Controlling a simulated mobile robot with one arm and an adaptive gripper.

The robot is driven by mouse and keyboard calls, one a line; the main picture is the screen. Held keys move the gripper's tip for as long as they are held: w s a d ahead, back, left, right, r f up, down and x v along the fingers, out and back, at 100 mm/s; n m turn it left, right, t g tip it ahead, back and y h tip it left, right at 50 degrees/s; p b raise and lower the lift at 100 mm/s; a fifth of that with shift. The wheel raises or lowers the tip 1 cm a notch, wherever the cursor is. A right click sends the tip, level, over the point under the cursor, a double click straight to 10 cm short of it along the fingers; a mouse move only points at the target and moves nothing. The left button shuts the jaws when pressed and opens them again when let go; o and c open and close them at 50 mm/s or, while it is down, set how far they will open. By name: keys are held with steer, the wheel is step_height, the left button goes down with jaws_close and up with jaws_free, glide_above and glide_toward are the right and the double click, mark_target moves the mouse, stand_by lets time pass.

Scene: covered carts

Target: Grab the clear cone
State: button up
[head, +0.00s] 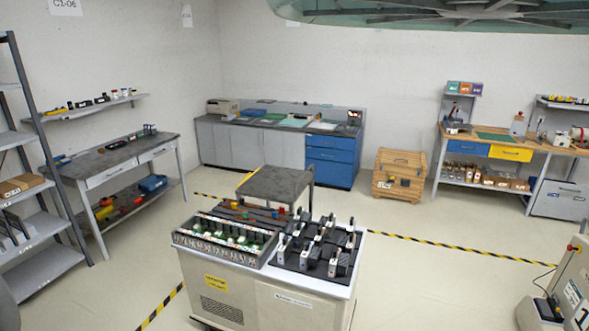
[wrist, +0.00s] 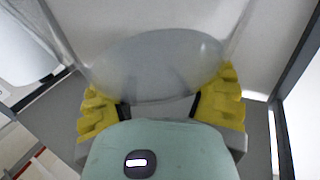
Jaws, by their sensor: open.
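In the wrist view, a large clear, greyish see-through body, apparently the clear cone (wrist: 155,65), fills the upper middle. Its sides spread toward the top edge and a rounded oval end faces my gripper. My gripper (wrist: 160,102) is open, with one yellow ridged finger at the left and one at the right of the oval end's near edge. Whether the fingers touch it cannot be told. I cannot make out the cone or my gripper in the head view.
A cart (head: 262,300) with black racks and small parts stands in front. Behind it is a small dark table (head: 275,184). A workbench (head: 110,160) and grey shelves (head: 40,205) stand left. A wooden crate (head: 399,176) stands at the back wall.

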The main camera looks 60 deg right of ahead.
steer(key=shift+o, duration=0.2)
steer(key=shift+a, duration=0.2)
steer(key=shift+w, duration=0.1)
jaws_close()
stand_by(0.3)
